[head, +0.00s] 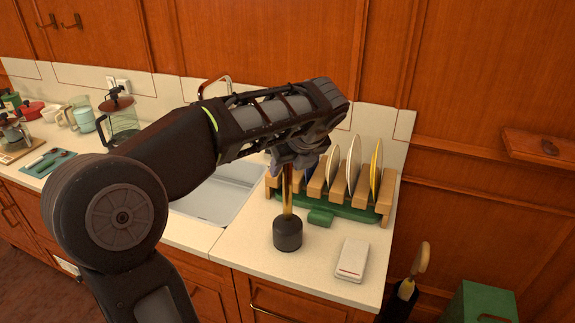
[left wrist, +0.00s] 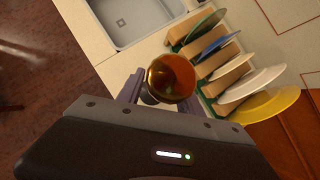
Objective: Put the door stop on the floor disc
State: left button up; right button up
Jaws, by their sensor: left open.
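The door stop (head: 287,233) stands upright on the counter, with a dark round base and a brass-coloured stem. Its top is hidden by my left gripper (head: 292,160) in the head view. In the left wrist view a round amber-brown top (left wrist: 172,76) shows from above, in front of my left gripper's fingers (left wrist: 163,92). The fingers are open, one to each side of it or close to it; I cannot tell whether they touch. The floor disc is not in view, and neither is my right gripper.
A wooden dish rack (head: 386,207) with upright plates stands close behind the door stop. A white box (head: 352,259) lies to its right, a sink (head: 215,200) to its left. A dark bin with a brush (head: 408,287) and a green bin (head: 482,303) stand beyond the counter's right end.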

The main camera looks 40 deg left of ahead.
pick_arm(q)
jog(key=p+v, duration=0.5)
jog(key=v, duration=0.7)
jog(key=shift+r, duration=0.1)
